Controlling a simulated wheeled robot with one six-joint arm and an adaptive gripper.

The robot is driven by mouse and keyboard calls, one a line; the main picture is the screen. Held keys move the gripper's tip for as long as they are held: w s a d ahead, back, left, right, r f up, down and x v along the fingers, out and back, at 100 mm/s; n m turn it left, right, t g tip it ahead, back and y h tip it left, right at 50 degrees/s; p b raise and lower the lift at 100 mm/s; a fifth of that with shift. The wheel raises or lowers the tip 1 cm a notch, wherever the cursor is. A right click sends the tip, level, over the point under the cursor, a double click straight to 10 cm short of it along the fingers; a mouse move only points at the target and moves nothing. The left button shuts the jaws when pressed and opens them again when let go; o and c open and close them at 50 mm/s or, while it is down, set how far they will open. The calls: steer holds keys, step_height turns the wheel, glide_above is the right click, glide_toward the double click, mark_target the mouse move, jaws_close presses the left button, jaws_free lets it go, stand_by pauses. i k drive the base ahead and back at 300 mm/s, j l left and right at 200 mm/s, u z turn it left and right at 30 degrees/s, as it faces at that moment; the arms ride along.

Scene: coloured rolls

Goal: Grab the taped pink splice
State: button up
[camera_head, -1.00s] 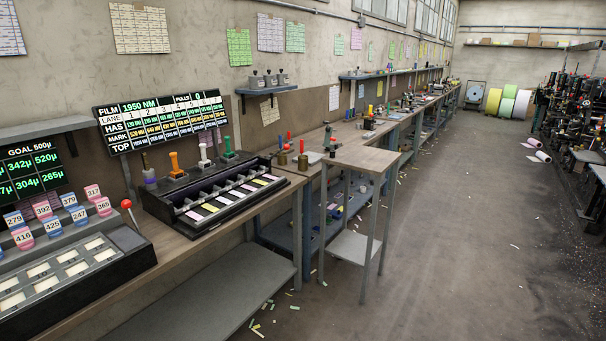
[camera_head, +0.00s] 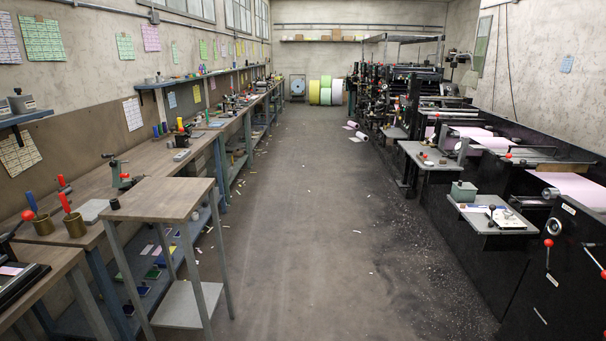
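I cannot make out a taped pink splice for certain. Pink material shows on the black machines at the right: a wide pink web (camera_head: 575,190) near the front and a paler pink web (camera_head: 470,132) further back. A pink-and-white roll (camera_head: 358,136) lies on the floor at the far middle, with loose pink paper by it. Small pink and green pieces (camera_head: 152,262) lie on the low shelf under the left bench. My gripper is not in view.
A wide grey floor aisle (camera_head: 300,240) runs clear down the middle, with small scraps. A small wooden-topped stand (camera_head: 160,200) juts out at the left beside the long bench (camera_head: 130,150). A grey side table (camera_head: 492,214) stands by the machines. Yellow and green rolls (camera_head: 320,92) stand at the back.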

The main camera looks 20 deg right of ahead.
mark_target(482, 208)
steer(key=i+l+z, duration=0.1)
steer(key=i+z, duration=0.2)
steer(key=i, duration=0.4)
steer(key=i+z, duration=0.3)
steer(key=i, duration=0.35)
steer(key=i+z, duration=0.15)
steer(key=i, duration=0.3)
steer(key=i+j+z, duration=0.1)
steer(key=i, duration=0.35)
steer(key=i+j+z, duration=0.15)
steer(key=i, duration=0.25)
steer(key=i+j+z, duration=0.1)
steer(key=i, duration=0.35)
steer(key=i+j+z, duration=0.75)
steer(key=i+j, duration=0.25)
steer(key=j, duration=0.2)
